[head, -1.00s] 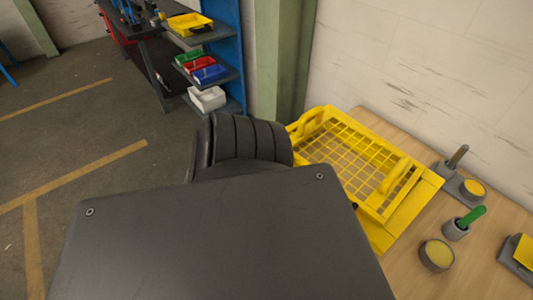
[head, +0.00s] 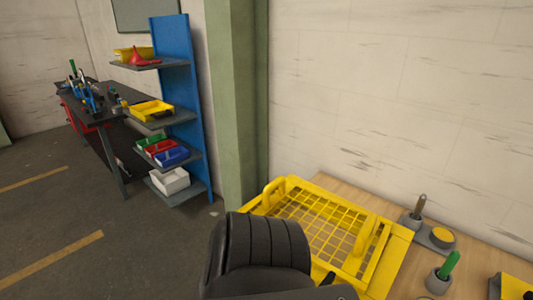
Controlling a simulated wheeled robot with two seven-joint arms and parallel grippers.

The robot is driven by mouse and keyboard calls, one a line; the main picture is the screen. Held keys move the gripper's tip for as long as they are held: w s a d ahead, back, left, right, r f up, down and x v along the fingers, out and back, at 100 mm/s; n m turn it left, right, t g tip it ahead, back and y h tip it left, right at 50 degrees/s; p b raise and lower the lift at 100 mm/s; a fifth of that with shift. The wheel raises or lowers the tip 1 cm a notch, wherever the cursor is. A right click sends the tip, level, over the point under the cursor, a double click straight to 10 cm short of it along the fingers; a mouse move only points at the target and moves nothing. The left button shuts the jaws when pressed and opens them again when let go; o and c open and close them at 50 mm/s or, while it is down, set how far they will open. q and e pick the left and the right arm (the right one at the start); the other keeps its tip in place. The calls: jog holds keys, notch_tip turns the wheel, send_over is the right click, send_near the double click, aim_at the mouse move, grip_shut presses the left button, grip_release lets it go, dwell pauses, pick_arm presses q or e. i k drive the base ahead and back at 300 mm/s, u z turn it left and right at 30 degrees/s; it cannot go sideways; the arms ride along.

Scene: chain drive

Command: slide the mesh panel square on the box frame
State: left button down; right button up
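The yellow mesh panel (head: 312,225) lies on the yellow box frame (head: 392,262) on the wooden table. It has a raised handle at its left end and another near its right end. The panel looks slightly askew on the frame, with a strip of frame showing at the right. A dark, ribbed part of my own arm (head: 262,250) covers the near left of the panel and frame. Neither gripper can be made out, and I cannot tell whether one touches the panel.
On the table (head: 345,190) at the right stand a grey holder with a brown-handled tool (head: 418,205), a yellow-topped round pot (head: 442,236) and a green-handled tool in a cup (head: 447,268). A blue shelf (head: 178,90) with bins stands left of the green pillar (head: 236,100). Open floor lies left.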

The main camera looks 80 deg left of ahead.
aim_at(345, 239)
jog(key=z, duration=1.75)
jog(key=k, duration=2.2)
jog(key=u, duration=2.05)
